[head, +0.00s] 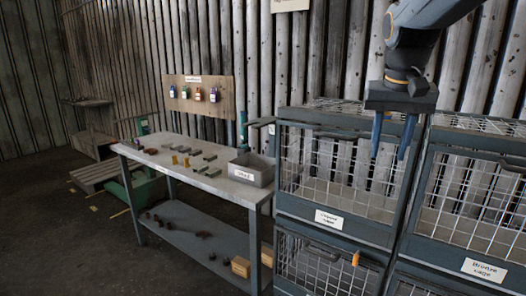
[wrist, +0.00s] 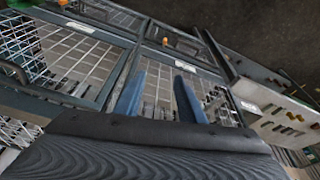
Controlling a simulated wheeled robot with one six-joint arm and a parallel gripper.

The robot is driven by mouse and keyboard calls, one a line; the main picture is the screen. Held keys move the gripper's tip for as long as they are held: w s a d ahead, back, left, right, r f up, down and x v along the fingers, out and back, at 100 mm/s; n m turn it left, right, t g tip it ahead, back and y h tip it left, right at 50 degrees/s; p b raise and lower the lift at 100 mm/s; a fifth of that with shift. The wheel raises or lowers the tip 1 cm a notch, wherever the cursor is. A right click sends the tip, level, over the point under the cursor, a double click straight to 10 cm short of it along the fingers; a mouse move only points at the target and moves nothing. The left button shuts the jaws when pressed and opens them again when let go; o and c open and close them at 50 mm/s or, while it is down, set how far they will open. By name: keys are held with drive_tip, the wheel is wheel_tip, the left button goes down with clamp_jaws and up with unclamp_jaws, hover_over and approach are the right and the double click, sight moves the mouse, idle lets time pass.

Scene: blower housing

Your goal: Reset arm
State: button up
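My gripper (head: 392,135) hangs at the upper right of the head view, fingers pointing down, in front of the wire cages. Its two blue-grey fingers are apart with nothing between them. In the wrist view, my gripper (wrist: 160,90) also shows its two fingers spread and empty, with the cages beyond. My arm comes down from the top right corner of the head view. The gripper touches nothing that I can see.
Labelled wire cages (head: 345,178) stand stacked at the right. A grey workbench (head: 150,158) at the centre left bears small metal and yellow pieces and a labelled grey bin (head: 251,170). A pegboard (head: 199,93) with coloured bottles is behind. Dark floor (head: 60,220) is open at left.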

drive_tip(key=s+a+f+n, duration=0.1)
drive_tip(key=s+a+f, duration=0.2)
drive_tip(key=f, duration=0.6)
drive_tip(key=s+a+f+n+g+y, duration=0.1)
drive_tip(key=s+a+f, duration=0.2)
drive_tip(key=s+f, duration=0.3)
drive_tip(key=s+a+f+n, duration=0.2)
drive_tip(key=s+f, duration=0.3)
drive_tip(key=f, duration=0.6)
drive_tip(key=shift+a+f+g, duration=0.3)
drive_tip(key=shift+a+g, duration=0.1)
drive_tip(key=shift+c, duration=0.8)
drive_tip(key=shift+d, duration=0.15)
